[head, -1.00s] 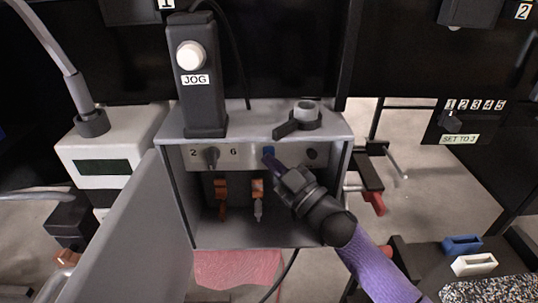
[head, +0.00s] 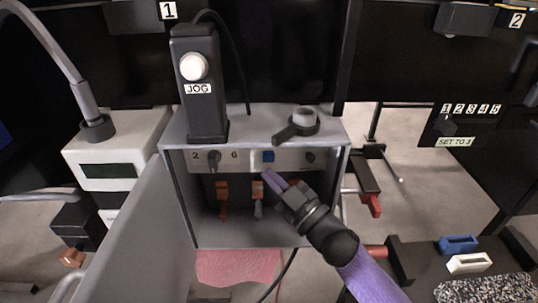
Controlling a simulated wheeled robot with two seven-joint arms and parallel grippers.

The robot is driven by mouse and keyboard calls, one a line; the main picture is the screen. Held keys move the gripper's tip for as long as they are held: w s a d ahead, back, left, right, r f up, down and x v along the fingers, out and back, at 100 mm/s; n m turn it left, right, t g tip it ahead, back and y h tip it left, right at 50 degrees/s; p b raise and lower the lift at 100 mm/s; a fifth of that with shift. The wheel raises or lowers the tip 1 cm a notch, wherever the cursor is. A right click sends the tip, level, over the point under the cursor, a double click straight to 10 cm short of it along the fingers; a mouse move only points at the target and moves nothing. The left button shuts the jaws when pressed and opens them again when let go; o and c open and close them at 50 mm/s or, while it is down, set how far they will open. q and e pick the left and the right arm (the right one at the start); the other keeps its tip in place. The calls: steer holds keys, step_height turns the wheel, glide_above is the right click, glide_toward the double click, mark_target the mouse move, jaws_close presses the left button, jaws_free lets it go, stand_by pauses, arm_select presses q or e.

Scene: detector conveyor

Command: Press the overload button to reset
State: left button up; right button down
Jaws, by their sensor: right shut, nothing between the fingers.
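No label reading overload can be made out. My right gripper (head: 268,177) is shut and empty. Its fingertips are just below the blue button and appear apart from it. My left gripper is not in view.
The box's open door (head: 137,230) stands at left. A black JOG pendant (head: 203,112) and a lever knob (head: 299,125) are on top. A red handle (head: 372,205) sticks out at right.

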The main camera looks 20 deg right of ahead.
steer(key=s, duration=0.1)
steer(key=s+a+p, duration=0.1)
steer(key=s, duration=0.1)
steer(key=shift+s, duration=0.15)
stand_by(0.6)
